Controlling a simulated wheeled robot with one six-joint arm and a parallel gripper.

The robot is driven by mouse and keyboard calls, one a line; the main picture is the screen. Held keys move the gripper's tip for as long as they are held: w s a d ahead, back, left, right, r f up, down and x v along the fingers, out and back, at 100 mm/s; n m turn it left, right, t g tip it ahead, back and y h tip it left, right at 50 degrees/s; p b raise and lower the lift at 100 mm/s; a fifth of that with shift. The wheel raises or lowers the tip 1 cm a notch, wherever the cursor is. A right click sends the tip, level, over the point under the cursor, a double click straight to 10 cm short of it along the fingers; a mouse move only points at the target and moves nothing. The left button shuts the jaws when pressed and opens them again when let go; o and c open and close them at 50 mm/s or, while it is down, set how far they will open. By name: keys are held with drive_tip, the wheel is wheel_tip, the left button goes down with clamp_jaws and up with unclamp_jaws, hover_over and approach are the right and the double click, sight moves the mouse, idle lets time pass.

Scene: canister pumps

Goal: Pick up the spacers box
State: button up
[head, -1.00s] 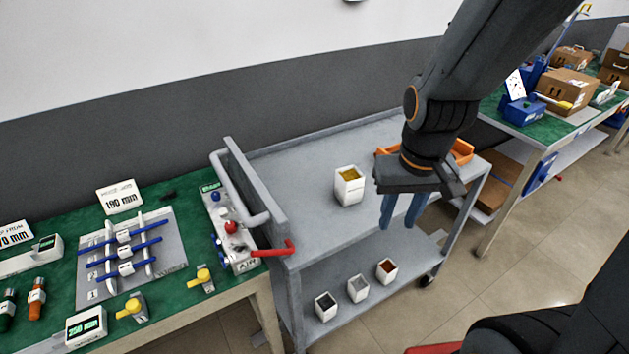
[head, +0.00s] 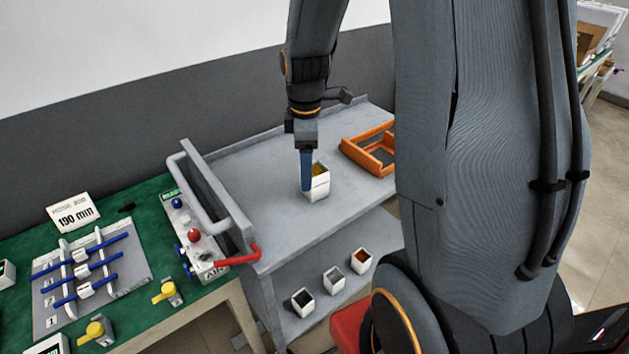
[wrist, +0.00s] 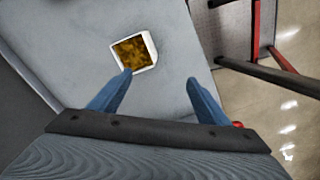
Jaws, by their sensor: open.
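A small white open-topped box (head: 320,187) with yellow-brown contents stands upright on the cart's upper shelf. It also shows in the wrist view (wrist: 149,49), seen from above. No label on it is readable, so I cannot tell for sure that it is the spacers box. My gripper (head: 307,187) is open and empty, with blue fingers pointing down in front of this box. In the wrist view my gripper (wrist: 160,78) has its left fingertip overlapping the box's near edge, and its right fingertip lies over bare shelf. I cannot tell whether the finger touches the box.
The grey cart (head: 260,165) has an orange tray (head: 371,150) on its upper shelf. Three white boxes, dark (head: 302,303), grey (head: 334,280) and red-brown (head: 361,261), stand on the lower shelf.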

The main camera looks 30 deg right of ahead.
sight(315, 181)
drive_tip(key=w+d+n, duration=0.1)
drive_tip(key=n, duration=0.1)
drive_tip(key=w+d+f+n, duration=0.2)
drive_tip(key=w+n, duration=0.1)
drive_tip(key=shift+d+f+n, duration=0.15)
drive_tip(key=shift+d+n, duration=0.15)
drive_tip(key=shift+d, duration=0.1)
drive_tip(key=shift+d+f+p, duration=0.2)
drive_tip(key=shift+f+p, duration=1.35)
drive_tip(key=shift+f, duration=2.4)
drive_tip(key=c, duration=1.3)
drive_tip(key=shift+r, duration=0.15)
drive_tip(key=shift+c, duration=0.2)
